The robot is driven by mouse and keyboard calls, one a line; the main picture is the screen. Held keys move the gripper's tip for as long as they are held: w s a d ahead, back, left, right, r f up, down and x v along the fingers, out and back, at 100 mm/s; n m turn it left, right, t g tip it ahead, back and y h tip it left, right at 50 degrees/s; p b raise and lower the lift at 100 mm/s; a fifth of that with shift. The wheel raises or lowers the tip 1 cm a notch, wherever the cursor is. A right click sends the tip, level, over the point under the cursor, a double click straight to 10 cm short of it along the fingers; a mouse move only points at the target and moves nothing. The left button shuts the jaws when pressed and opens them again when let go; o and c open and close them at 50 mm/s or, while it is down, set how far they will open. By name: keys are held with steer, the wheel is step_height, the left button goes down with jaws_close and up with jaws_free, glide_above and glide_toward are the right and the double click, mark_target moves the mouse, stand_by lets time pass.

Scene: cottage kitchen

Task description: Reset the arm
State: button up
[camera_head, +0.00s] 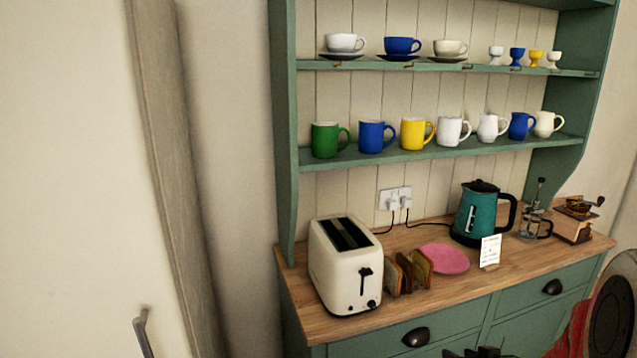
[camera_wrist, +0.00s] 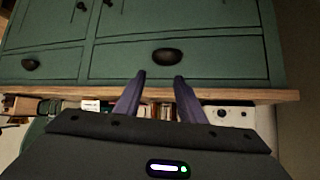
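My gripper (camera_wrist: 159,76) shows in the wrist view with its two dark fingers apart and nothing held between them. That view is upside down. The fingers point toward the green dresser front (camera_wrist: 215,62), near a dark cup-shaped drawer handle (camera_wrist: 167,57); I cannot tell the exact gap. In the head view, a small dark shape (camera_head: 475,352) at the bottom edge, in front of the drawers, may be the tip of my arm. The rest of the arm is out of that view.
The dresser's wooden worktop (camera_head: 420,297) holds a cream toaster (camera_head: 340,270), a toast rack (camera_head: 408,273), a pink plate (camera_head: 444,259), a teal kettle (camera_head: 478,214), a cafetiere (camera_head: 535,222) and a grinder (camera_head: 575,222). Mugs stand on the shelf (camera_head: 350,155) above. A door (camera_head: 70,180) is left.

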steer(key=s+d+r+m+g+h, duration=0.1)
steer(key=s+d+r+g+h, duration=0.1)
steer(key=s+d+g+h, duration=0.3)
steer(key=s+a+r+m+g, duration=0.1)
steer(key=s+a+r, duration=0.25)
steer(key=s, duration=0.45)
steer(key=s+a+r+y, duration=0.1)
steer(key=s+a+r, duration=0.2)
steer(key=a, duration=0.3)
steer(key=s+a+r+n+y, duration=0.1)
steer(key=s+a+r, duration=0.3)
steer(key=a, duration=0.3)
steer(key=s+a+r+n+t+y, duration=0.1)
steer(key=s+a+r+y, duration=0.1)
steer(key=a+r, duration=0.3)
steer(key=shift+s+a, duration=0.8)
steer(key=shift+a, duration=0.15)
steer(key=shift+c, duration=0.6)
